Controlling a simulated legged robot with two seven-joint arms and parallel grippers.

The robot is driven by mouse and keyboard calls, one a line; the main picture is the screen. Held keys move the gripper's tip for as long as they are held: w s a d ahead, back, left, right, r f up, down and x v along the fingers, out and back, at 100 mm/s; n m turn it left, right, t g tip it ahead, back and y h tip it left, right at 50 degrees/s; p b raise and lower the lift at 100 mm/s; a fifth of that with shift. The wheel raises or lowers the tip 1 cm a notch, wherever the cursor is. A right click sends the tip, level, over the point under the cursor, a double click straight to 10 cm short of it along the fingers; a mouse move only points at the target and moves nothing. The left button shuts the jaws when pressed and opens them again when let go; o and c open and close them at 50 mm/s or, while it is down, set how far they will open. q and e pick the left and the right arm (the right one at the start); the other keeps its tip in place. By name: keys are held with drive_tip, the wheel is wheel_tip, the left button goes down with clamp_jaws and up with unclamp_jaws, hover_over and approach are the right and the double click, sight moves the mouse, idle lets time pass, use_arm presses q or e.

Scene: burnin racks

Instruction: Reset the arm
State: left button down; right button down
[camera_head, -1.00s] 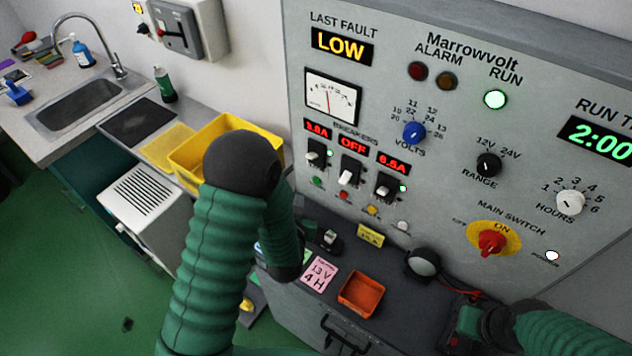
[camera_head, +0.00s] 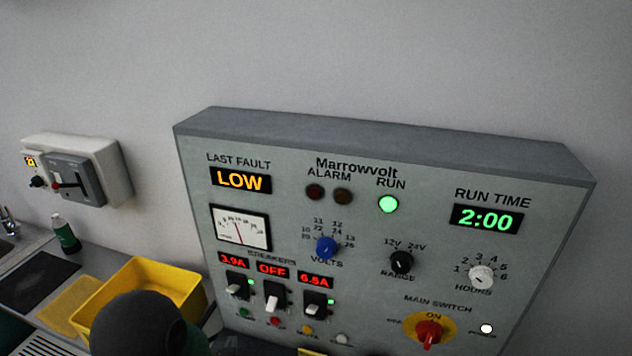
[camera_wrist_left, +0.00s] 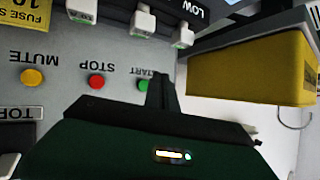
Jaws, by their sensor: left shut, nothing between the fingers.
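In the left wrist view my left gripper (camera_wrist_left: 160,90) is shut and empty, its fingers together in front of the panel, near the green START button (camera_wrist_left: 144,82). My right gripper is not in view. The grey Marrowvolt panel (camera_head: 365,215) fills the middle and right, with the run light (camera_head: 388,204) lit green and the run time at 2:00. The main switch (camera_head: 429,332) points to ON.
A yellow bin (camera_head: 190,280) stands left of the panel, behind my arm; it shows close by in the wrist view (camera_wrist_left: 255,72). A wall switch box (camera_head: 77,178) and a green bottle (camera_head: 66,234) are farther left. The wall above the panel is clear.

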use_arm(q)
drive_tip(key=s+d+r+g+h, duration=0.1)
drive_tip(key=s+g, duration=0.3)
drive_tip(key=s, duration=0.5)
drive_tip(key=s+d+r+m+g+h, duration=0.1)
drive_tip(key=s+d+r+g+h, duration=0.1)
drive_tip(key=s, duration=0.6)
drive_tip(key=d+r+g, duration=0.1)
drive_tip(key=d+g, duration=0.1)
drive_tip(key=g, duration=0.1)
drive_tip(key=shift+s+d+r, duration=0.2)
drive_tip(key=shift+s+d, duration=0.15)
